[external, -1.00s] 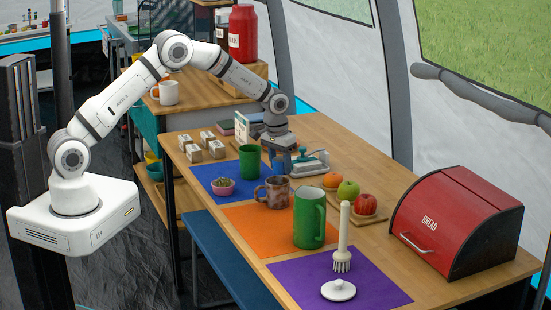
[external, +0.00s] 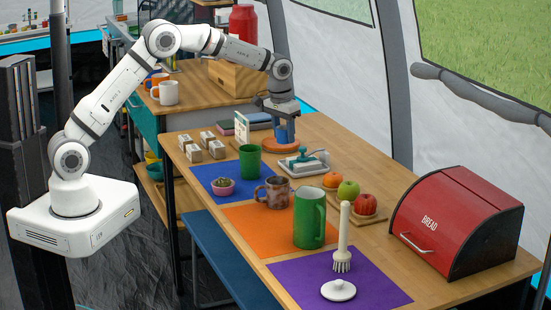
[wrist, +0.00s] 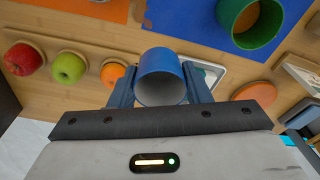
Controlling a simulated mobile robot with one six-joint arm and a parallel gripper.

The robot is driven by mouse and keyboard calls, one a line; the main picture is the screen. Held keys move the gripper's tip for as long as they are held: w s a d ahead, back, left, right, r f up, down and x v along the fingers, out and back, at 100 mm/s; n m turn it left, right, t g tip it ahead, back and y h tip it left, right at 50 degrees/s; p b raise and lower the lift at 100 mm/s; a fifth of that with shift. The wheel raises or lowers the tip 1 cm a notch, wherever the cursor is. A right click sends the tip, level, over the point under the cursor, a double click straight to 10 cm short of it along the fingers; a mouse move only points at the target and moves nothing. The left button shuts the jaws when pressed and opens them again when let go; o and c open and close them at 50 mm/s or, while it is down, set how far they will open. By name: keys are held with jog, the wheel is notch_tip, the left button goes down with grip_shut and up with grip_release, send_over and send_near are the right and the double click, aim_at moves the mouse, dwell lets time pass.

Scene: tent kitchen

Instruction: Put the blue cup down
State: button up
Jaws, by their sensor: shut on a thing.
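My gripper (external: 282,112) is shut on the blue cup (external: 284,131) and points down over the far part of the wooden table. In the wrist view the blue cup (wrist: 161,72) sits between the two fingers of my gripper (wrist: 160,90), its opening partly visible. In the external view the cup overlaps a round orange-brown disc (external: 284,147). In the wrist view this disc (wrist: 255,93) lies to the right of the cup, apart from it. The exact gap between cup and table cannot be told.
A teal-handled thing on a tray (external: 303,162) stands just in front of the disc. A green cup (external: 250,161) is on the blue mat (external: 207,173), and an upright card (external: 242,132) stands behind it. Fruits, a mottled mug (external: 274,192) and a green pitcher (external: 310,219) stand nearer.

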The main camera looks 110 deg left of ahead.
jog(key=w+d+m+b, duration=0.1)
jog(key=w+d+m, duration=0.2)
jog(key=w+d, duration=0.75)
jog(key=m+b, duration=0.4)
jog(key=m, duration=0.3)
send_over(299, 279)
jog(key=shift+t+h, duration=0.4)
notch_tip(299, 279, down, 10)
jog(key=shift+s+d+f, duration=0.15)
jog(key=shift+f, duration=2.35)
jog(key=shift+f, duration=0.1)
jog(key=o, duration=1)
jog(key=shift+c, duration=0.2)
